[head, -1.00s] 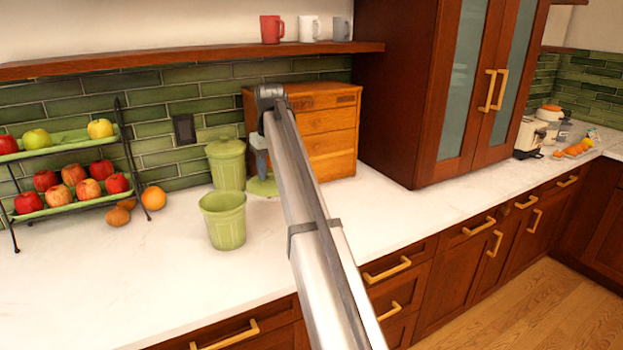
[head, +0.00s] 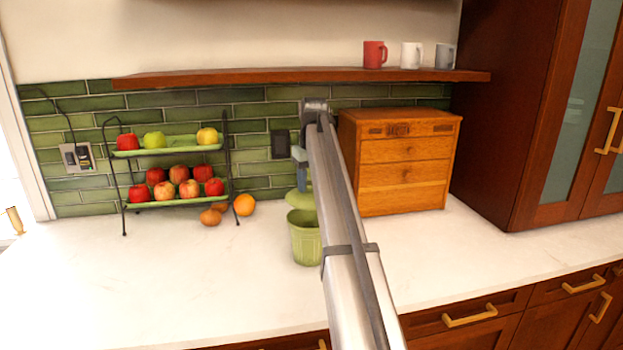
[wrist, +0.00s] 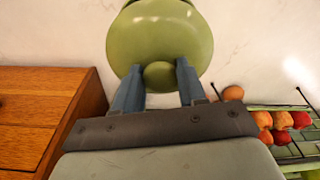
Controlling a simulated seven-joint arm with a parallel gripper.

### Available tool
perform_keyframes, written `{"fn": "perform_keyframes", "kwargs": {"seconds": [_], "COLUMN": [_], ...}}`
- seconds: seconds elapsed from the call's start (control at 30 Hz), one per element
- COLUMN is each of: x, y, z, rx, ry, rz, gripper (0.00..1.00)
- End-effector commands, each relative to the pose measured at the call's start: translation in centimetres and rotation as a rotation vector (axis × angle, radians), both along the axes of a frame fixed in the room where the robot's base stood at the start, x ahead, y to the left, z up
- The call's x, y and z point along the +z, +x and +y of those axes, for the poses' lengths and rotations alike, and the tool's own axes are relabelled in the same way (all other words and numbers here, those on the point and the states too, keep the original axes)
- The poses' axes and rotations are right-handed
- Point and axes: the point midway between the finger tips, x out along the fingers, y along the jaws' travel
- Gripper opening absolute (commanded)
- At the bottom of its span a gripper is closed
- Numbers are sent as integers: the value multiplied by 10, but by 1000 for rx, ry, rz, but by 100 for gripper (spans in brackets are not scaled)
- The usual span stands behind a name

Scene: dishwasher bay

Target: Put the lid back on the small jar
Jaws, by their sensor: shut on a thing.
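The small jar (head: 305,245) is green and stands upright on the white counter in the head view, with its right side behind my arm. The green lid (head: 298,198) is just above the jar's rim, apparently apart from it; my arm hides part of it. In the wrist view the lid (wrist: 160,35) shows as a round dome with a knob (wrist: 159,76). My gripper (wrist: 159,66) is shut on this knob, one blue finger on each side. In the head view my gripper (head: 302,178) points down over the jar. The jar is not clearly visible in the wrist view.
A wooden drawer chest (head: 400,165) stands behind to the right. A shelf (head: 300,77) with mugs is above. The front left counter is clear.

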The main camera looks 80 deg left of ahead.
Motion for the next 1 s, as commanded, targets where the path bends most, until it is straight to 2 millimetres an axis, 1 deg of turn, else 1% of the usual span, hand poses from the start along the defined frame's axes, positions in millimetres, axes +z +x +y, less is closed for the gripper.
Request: {"fn": "perform_keyframes", "kwargs": {"seconds": [0.3, 0.5, 0.7, 1.0], "x": [-26, -38, -43, -43], "y": [0, 0, 0, 0], "z": [-1, -1, 0, 0], "rx": [0, 0, 0, 0], "ry": [-1, 0, 0, 0], "rz": [0, 0, 0, 0], "gripper": [0, 0, 0, 0]}}
